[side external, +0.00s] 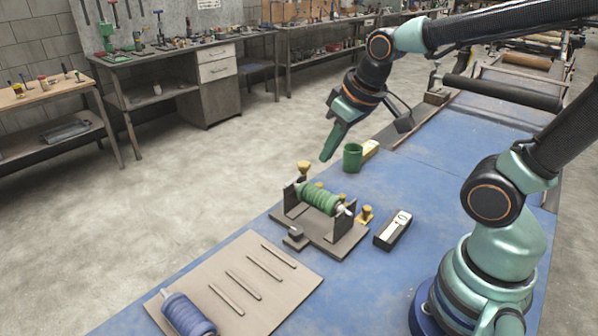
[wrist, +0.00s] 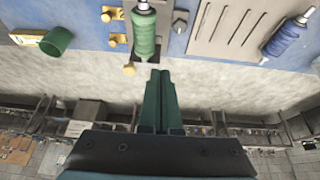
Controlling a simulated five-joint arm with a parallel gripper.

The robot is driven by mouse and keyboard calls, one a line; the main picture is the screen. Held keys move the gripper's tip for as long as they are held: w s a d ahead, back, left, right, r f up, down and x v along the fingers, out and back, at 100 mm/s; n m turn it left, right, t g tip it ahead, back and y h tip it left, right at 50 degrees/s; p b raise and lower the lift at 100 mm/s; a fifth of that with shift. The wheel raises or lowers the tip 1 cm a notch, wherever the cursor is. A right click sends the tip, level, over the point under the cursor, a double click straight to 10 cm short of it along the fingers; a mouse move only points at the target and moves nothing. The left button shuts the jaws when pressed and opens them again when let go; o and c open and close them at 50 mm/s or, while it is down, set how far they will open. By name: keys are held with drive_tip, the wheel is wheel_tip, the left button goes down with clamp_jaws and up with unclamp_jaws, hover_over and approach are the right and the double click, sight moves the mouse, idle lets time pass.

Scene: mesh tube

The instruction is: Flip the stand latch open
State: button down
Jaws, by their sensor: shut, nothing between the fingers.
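The stand (side external: 322,238) is a dark base with two uprights on the blue table. A green mesh tube (side external: 320,199) lies across it on a pale rod. A brass-coloured knob (side external: 303,167) rises at its far left end, and another brass piece (side external: 365,214) is at its right side. I cannot tell for certain which part is the latch or how it is set. My gripper (side external: 327,157) is shut and empty, above and beyond the stand, touching nothing. In the wrist view its fingers (wrist: 160,74) point towards the tube's near end, beside a brass knob (wrist: 129,69).
A green cup (side external: 352,157) and a yellow box (side external: 371,148) stand behind the stand. A black-and-white device (side external: 393,230) lies to its right. A beige board (side external: 262,262) with thin rods and a blue roll (side external: 188,314) is in front. The floor lies beyond the table edge.

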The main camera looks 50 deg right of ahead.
drive_tip(key=shift+w+d+f, duration=0.2)
drive_tip(key=shift+w+f, duration=0.15)
drive_tip(key=shift+f, duration=0.25)
drive_tip(key=shift+w+d+f, duration=0.2)
drive_tip(key=shift+w+f, duration=0.1)
drive_tip(key=shift+f, duration=0.25)
drive_tip(key=w+f, duration=0.7)
drive_tip(key=f, duration=0.2)
drive_tip(key=shift+w, duration=0.35)
